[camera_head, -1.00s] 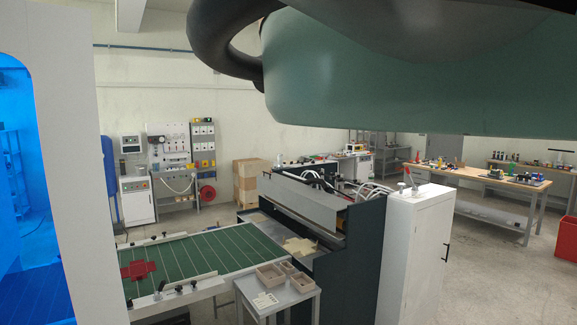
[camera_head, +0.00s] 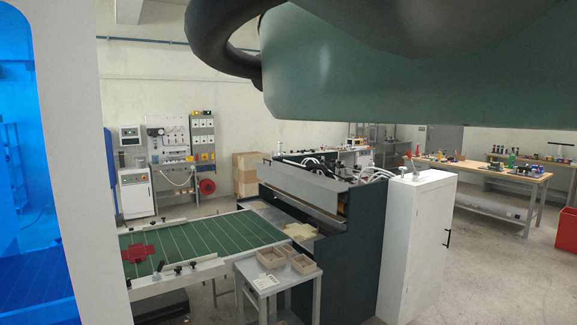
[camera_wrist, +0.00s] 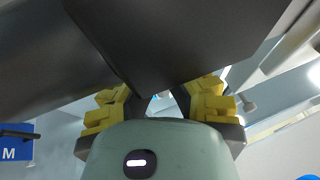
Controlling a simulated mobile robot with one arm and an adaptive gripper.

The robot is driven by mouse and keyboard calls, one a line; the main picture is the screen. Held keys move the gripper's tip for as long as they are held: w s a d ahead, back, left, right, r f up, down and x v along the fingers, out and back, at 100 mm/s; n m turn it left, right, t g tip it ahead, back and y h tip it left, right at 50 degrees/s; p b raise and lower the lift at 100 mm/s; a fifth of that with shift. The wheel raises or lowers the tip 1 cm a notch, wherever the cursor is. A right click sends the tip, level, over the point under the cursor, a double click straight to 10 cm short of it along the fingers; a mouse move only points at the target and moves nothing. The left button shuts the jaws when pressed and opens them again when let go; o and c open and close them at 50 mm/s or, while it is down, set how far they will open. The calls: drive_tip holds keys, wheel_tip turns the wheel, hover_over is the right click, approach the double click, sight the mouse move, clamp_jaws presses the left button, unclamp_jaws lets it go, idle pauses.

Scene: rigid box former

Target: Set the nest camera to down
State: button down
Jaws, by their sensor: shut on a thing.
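My gripper (camera_wrist: 162,104) shows in the wrist view, its two yellow-padded fingers on either side of a dark grey body (camera_wrist: 160,40). The fingers are shut on this body, which fills the top middle of the picture and narrows downward between them. Whether it is the nest camera or its mount I cannot tell. The contact is partly hidden by the body itself and by my rounded green-grey wrist part below. My gripper is not in the head view, where my own arm covers the upper right. I cannot make out the nest camera there.
A green table (camera_head: 205,241) with a red cross-shaped piece (camera_head: 138,249) stands in front of the dark machine (camera_head: 345,240). A side stand (camera_head: 262,287) holds small trays. A white cabinet (camera_head: 425,240) is at right. A white panel (camera_head: 80,160) stands close at left. Floor is free between cabinet and benches.

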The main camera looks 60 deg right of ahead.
drive_tip(key=c, duration=1)
unclamp_jaws()
drive_tip(key=shift+a, duration=0.1)
drive_tip(key=shift+s, duration=0.15)
drive_tip(key=v, duration=1.2)
